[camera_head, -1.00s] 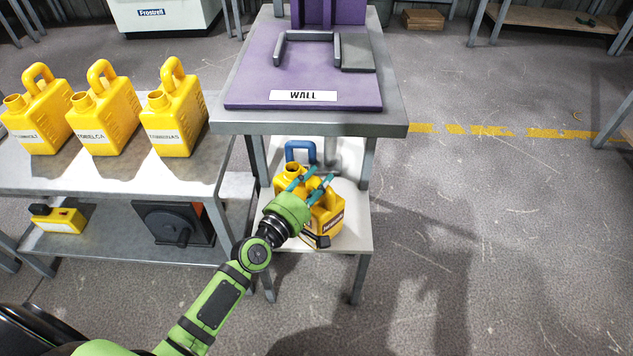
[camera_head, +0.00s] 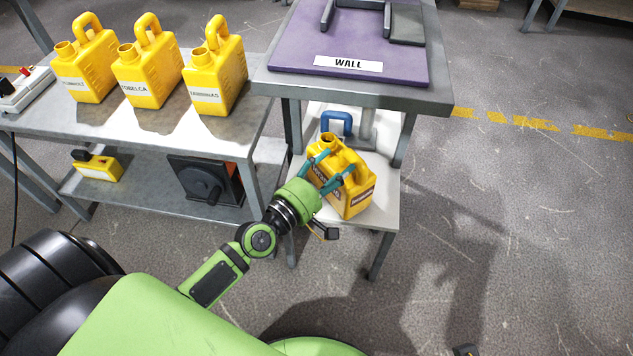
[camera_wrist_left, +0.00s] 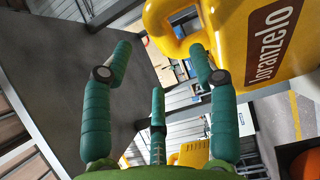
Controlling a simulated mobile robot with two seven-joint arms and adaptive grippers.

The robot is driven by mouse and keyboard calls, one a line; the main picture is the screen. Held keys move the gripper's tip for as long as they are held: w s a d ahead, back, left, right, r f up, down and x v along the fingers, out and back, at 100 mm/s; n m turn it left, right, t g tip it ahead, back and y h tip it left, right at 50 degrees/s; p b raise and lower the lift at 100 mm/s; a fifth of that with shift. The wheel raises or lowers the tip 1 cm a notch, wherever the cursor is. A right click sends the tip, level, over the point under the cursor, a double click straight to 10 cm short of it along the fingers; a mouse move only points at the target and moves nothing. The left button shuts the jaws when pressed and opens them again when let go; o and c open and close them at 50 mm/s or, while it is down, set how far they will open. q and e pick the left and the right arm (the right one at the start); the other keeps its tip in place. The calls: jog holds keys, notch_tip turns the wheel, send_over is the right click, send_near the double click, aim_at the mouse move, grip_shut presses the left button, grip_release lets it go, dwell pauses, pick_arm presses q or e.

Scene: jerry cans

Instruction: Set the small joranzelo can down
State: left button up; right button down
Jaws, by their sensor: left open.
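The small yellow joranzelo can (camera_head: 353,192) stands on the white lower shelf (camera_head: 384,216) under the purple-topped table. In the left wrist view the can (camera_wrist_left: 235,30) fills the upper right, with its Joranzelo label readable and its handle loop beside one finger. My left gripper (camera_head: 340,163) is in front of the can in the head view, its teal fingers covering part of it. In the wrist view its fingers (camera_wrist_left: 160,50) are spread with no can body between them; whether one touches the handle is unclear.
A blue handle-shaped object (camera_head: 336,123) is behind the can. Three larger yellow cans (camera_head: 148,75) stand on the grey bench at left. Open floor lies to the right.

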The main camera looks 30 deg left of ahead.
pick_arm(q)
jog(key=s+d+f+m+g+h, duration=0.1)
jog(key=s+d+f+m+g, duration=0.25)
jog(key=s+m, duration=0.3)
jog(key=s+d+f+m+g, duration=0.3)
jog(key=s+f+m+g, duration=0.2)
jog(key=s+m, duration=0.15)
jog(key=s+a+f+m+g+y, duration=0.3)
jog(key=s+a+f+g+y, duration=0.2)
jog(key=s+a, duration=0.2)
jog(key=s, duration=0.2)
jog(key=shift+s+a+m+y+b, duration=0.35)
jog(key=shift+s+a+m+y, duration=0.05)
pick_arm(e)
jog(key=shift+v, duration=1.15)
pick_arm(q)
jog(key=shift+f+g, duration=0.1)
jog(key=shift+g, duration=0.15)
pick_arm(e)
jog(key=shift+w, duration=0.15)
pick_arm(q)
jog(key=c, duration=0.3)
jog(key=shift+c, duration=0.5)
